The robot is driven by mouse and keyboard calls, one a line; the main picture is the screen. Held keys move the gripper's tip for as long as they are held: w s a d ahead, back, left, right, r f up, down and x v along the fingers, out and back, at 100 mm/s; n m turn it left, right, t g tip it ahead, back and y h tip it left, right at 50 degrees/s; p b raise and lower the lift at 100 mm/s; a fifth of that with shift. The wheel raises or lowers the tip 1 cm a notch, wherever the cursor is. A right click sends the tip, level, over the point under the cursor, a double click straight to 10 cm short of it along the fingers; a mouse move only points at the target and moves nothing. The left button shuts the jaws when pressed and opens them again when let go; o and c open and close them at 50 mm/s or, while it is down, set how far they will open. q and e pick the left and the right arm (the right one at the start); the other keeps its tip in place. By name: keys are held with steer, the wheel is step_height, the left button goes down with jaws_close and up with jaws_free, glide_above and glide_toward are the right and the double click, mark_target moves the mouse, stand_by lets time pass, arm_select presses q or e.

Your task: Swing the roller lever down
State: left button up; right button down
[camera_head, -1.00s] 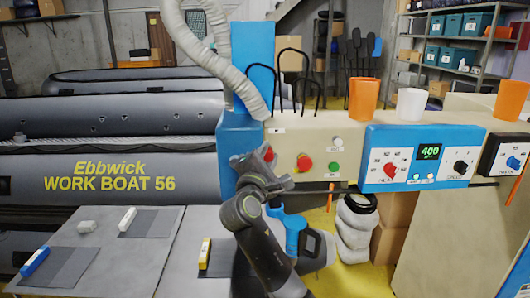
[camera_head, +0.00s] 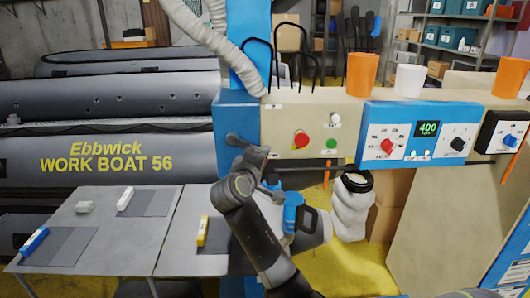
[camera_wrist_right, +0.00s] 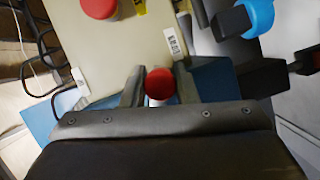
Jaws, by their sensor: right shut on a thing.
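My right gripper (camera_head: 250,152) is at the blue column's front face (camera_head: 238,115), left of the beige control panel (camera_head: 315,112). In the right wrist view its two fingers are shut on a red ball knob (camera_wrist_right: 160,83), apparently the roller lever's handle. In the head view my gripper and wrist hide the knob. The lever's shaft and its angle cannot be made out clearly. My left gripper is not in view.
A red button (camera_head: 301,140) and a green button (camera_head: 331,143) sit just right of my gripper. A thin dark bar (camera_head: 325,167) runs below the panel. A grey table (camera_head: 125,225) is at left.

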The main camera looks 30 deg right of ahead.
steer(key=shift+w+a+f+m, duration=0.15)
steer(key=shift+a+f+m, duration=0.1)
steer(key=shift+f+m, duration=0.2)
steer(key=shift+y, duration=0.3)
steer(key=c, duration=1.1)
jaws_free()
steer(key=shift+c, duration=0.2)
